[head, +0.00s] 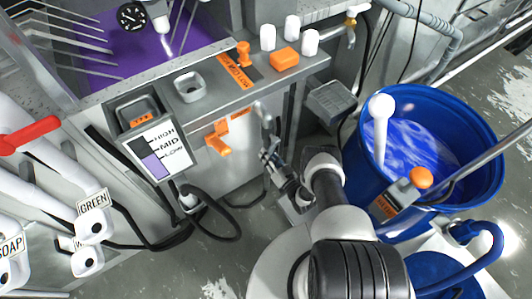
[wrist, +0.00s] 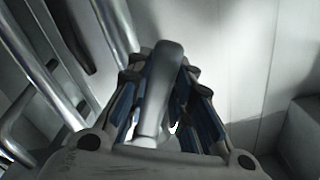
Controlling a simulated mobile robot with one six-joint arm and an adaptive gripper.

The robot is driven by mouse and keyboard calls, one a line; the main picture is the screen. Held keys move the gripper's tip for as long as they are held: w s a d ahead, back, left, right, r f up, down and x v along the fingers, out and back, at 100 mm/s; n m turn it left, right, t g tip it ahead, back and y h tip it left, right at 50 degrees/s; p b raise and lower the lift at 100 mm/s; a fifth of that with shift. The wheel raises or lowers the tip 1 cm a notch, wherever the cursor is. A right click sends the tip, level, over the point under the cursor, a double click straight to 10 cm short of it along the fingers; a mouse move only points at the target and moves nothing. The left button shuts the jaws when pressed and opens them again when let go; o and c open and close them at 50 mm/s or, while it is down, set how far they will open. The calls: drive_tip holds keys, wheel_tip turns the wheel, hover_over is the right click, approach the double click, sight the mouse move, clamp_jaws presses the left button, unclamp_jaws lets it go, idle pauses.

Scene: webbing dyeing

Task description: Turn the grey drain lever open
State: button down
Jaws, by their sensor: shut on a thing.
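The grey drain lever (head: 262,114) is on the front of the steel vat cabinet, right of an orange handle. In the wrist view the lever (wrist: 163,72) is a rounded grey bar running up between my gripper's two fingers. My gripper (head: 268,150) is at the lower part of the lever in the head view, with its fingers shut on it. In the wrist view the blue-lined fingers lie on both sides of the lever. The lever's pivot is hidden from both views.
The orange handle (head: 218,138) sticks out close by on the left. A blue barrel (head: 490,185) with blue liquid stands at right, and a grey box (head: 331,101) is fixed near it. A black hose (head: 225,236) hangs at lower left. Steel tubes (wrist: 42,68) run close on the left in the wrist view.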

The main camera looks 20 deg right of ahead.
drive_tip(key=shift+w+d+n, duration=0.15)
drive_tip(key=shift+d+n, duration=0.15)
drive_tip(key=shift+n, duration=0.2)
drive_tip(key=c, duration=1.4)
unclamp_jaws()
drive_tip(key=shift+f, duration=0.1)
drive_tip(key=shift+d, duration=0.1)
drive_tip(key=v, duration=0.7)
drive_tip(key=shift+s, duration=0.25)
